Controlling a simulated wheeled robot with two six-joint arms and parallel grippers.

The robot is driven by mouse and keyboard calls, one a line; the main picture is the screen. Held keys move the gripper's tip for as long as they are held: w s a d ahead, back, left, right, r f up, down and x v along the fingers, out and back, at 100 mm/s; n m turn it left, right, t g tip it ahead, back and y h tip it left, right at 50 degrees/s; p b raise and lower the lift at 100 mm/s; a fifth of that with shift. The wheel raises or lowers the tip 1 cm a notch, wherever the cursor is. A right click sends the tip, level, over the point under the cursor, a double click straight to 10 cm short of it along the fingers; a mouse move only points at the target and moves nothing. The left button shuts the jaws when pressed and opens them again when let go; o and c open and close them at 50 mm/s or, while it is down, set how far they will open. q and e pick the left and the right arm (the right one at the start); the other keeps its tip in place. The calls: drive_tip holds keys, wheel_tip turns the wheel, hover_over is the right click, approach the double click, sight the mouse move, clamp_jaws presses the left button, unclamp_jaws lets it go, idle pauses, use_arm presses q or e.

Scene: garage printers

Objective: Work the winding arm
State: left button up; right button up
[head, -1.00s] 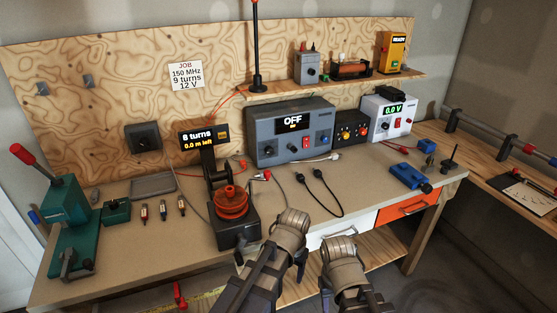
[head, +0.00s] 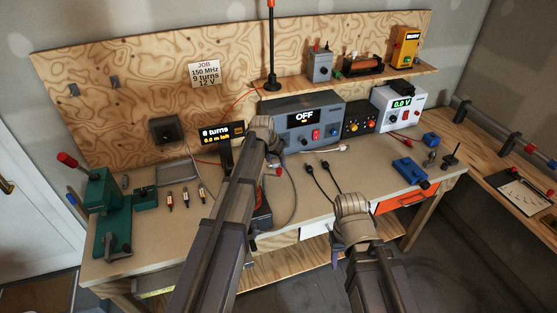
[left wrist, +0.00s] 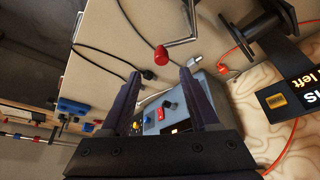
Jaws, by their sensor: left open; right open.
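The winder stands on the bench behind my left arm; a sliver of its orange-red part (head: 263,215) shows. The winding arm's red knob (head: 278,171) sticks out to the right of my left arm. In the left wrist view the red knob (left wrist: 161,54) sits on a bent silver rod (left wrist: 182,40), beyond and apart from my fingertips. My left gripper (head: 275,156) is open and empty over the bench; both fingers (left wrist: 160,85) show in the wrist view. My right gripper (head: 339,242) is in front of the bench, its fingers mostly hidden. The turns display (head: 219,134) appears to read 8 turns, 0.0 m left.
A grey power unit (head: 304,118) reading OFF stands behind. Black cables (head: 325,182) lie to the right. A green press (head: 107,215) and several small parts stand at the left. A blue vise (head: 410,172) is on the bench's right. Bench between cables and vise is clear.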

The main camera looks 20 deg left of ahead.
sight(279, 170)
use_arm(q)
drive_tip(key=shift+w+a, duration=0.15)
drive_tip(key=b+x, duration=0.7)
drive_tip(key=shift+w+f, duration=0.15)
drive_tip(key=shift+f, duration=0.2)
drive_tip(key=shift+r, duration=0.1)
clamp_jaws()
idle(0.4)
idle(0.9)
